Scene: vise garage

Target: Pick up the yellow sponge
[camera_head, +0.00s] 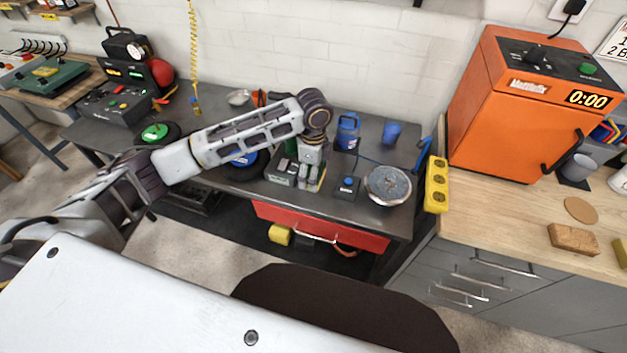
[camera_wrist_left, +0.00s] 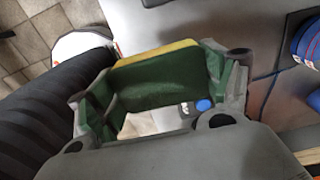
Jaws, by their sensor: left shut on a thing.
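My left gripper (camera_head: 310,178) reaches down over the grey workbench, beside a small grey box with buttons. In the left wrist view, its two green-padded fingers (camera_wrist_left: 160,98) are shut on a sponge (camera_wrist_left: 155,78) with a broad dark green face and a yellow upper edge. The sponge spans between the fingers. In the head view it is small and mostly covered by the fingers, so whether it touches the bench I cannot tell. My right gripper is not in view.
A round metal-topped thing (camera_head: 388,185), a small box with a blue button (camera_head: 347,187) and a blue mug (camera_head: 348,131) stand right of the gripper. An orange oven (camera_head: 515,105) stands on the wooden counter (camera_head: 500,200). A brown block (camera_head: 573,238) lies there too.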

